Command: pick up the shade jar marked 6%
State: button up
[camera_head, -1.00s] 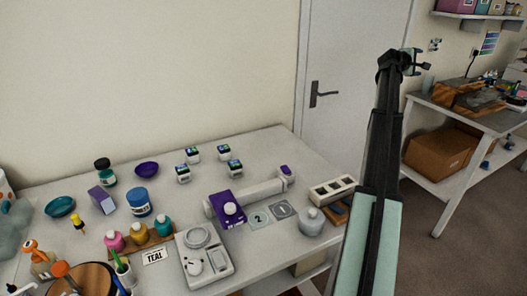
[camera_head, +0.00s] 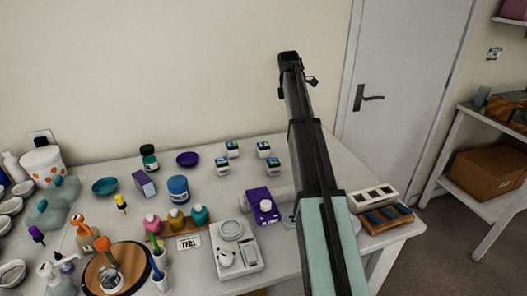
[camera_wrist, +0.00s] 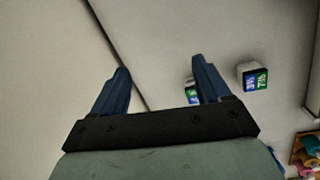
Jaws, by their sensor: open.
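Several small white shade jars with dark blue and green labels stand in a loose group at the back of the table, including one at the front left (camera_head: 222,166), one at the back (camera_head: 232,149) and one at the right (camera_head: 273,167). Their marks are too small to read in the head view. In the wrist view, one jar (camera_wrist: 252,76) has a label that seems to read 7%. Another jar (camera_wrist: 190,92) is partly hidden behind the right finger, its mark unclear. I cannot tell which jar is 6%. My gripper (camera_wrist: 160,68) is open and empty, apart from the jars.
A purple device (camera_head: 262,207) and a white scale (camera_head: 236,250) stand in front of the jars. A blue tub (camera_head: 178,190) and a purple bowl (camera_head: 187,159) lie to their left. My arm hides part of the table's right side. A wooden tray (camera_head: 385,220) sits at the right edge.

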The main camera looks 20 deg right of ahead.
aim_at(263, 145)
jog(key=s+a+f+n+g+y, duration=0.1)
jog(key=a+n+y, duration=0.15)
jog(key=a, duration=0.95)
jog(key=shift+h, duration=0.25)
jog(key=f, duration=0.8)
jog(key=shift+d+f, duration=0.2)
jog(key=shift+d, duration=0.05)
jog(key=shift+s+a+f, duration=0.1)
jog(key=shift+f, duration=1.2)
jog(key=shift+a+f, duration=0.1)
jog(key=shift+f, duration=1.2)
jog(key=shift+c, duration=0.4)
jog(key=c, duration=1)
